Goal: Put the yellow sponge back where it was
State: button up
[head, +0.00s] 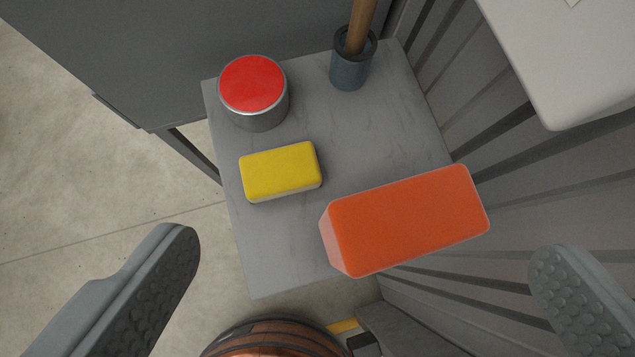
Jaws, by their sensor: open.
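The yellow sponge (280,171) lies flat on a small grey table (237,239), left of the table's middle. It has a yellow top and a pale lower edge. My gripper (368,258) is open, its two grey fingers wide apart at the lower left and lower right of the view. Nothing is held between the fingers. The sponge is ahead of the fingers and apart from them.
A red-topped metal tin (254,92) stands behind the sponge. A blue-grey cup (352,66) with a wooden handle stands at the back right. An orange block (410,222) is right of the sponge. Ribbed grey panels line the right; a barrel-like object (275,340) is below.

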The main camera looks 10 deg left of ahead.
jog(key=s+d+r+m+t, duration=0.1)
jog(key=s+d+r+t, duration=0.1)
jog(key=s+t, duration=0.2)
jog(key=s+d+r+m+t, duration=0.2)
jog(key=s+d+r+t, duration=0.1)
jog(key=s, duration=0.7)
jog(key=shift+s+t+h, duration=0.25)
jog(key=shift+t+h, duration=0.15)
jog(key=shift+t, duration=0.5)
dwell(0.8)
